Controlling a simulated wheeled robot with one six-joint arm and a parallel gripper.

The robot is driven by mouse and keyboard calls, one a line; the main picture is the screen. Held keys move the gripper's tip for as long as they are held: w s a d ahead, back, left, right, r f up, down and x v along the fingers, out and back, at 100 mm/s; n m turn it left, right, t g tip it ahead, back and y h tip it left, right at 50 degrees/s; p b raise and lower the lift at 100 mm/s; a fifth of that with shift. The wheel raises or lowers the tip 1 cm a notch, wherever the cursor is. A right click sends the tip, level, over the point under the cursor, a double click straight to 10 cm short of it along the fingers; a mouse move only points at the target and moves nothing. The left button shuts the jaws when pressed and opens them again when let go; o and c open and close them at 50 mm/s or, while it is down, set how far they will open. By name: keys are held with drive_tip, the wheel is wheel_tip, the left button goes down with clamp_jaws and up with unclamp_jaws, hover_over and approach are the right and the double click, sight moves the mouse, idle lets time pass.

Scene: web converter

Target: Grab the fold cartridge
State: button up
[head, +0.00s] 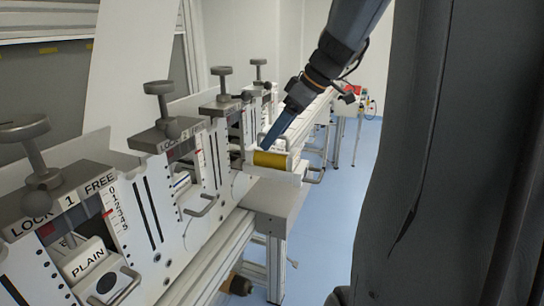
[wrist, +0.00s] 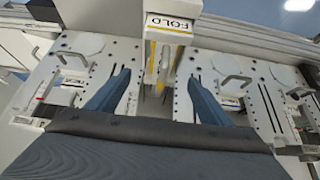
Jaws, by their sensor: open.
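The fold cartridge (wrist: 168,24) shows in the wrist view as a white block with a black-lettered FOLD label and a yellow stripe, at the top centre. In the head view, a white block with a yellow cylinder (head: 270,159) sticks out from the machine front; it appears to be the same cartridge, but its label is not readable there. My gripper (wrist: 156,75) is open, its two blue fingers spread apart with the FOLD block beyond and between their lines. In the head view my gripper (head: 268,143) has its fingertips close to the yellow cylinder. I cannot tell whether they touch.
White machine panels with clamp knobs (head: 159,89) and handles line the left. A PLAIN cartridge (head: 88,258) sits in the nearest panel. A grey ledge (head: 275,198) lies below the yellow cylinder. The blue floor (head: 325,230) is open to the right.

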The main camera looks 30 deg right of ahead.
sight(273, 152)
drive_tip(key=p+x, duration=0.1)
drive_tip(key=x, duration=0.3)
drive_tip(key=shift+w+a+p, duration=0.15)
drive_tip(key=shift+a+p, duration=0.2)
drive_tip(key=shift+p, duration=0.05)
drive_tip(key=shift+w+a+f, duration=0.1)
drive_tip(key=shift+w+f, duration=0.1)
drive_tip(key=shift+f, duration=0.35)
drive_tip(key=c, duration=1.5)
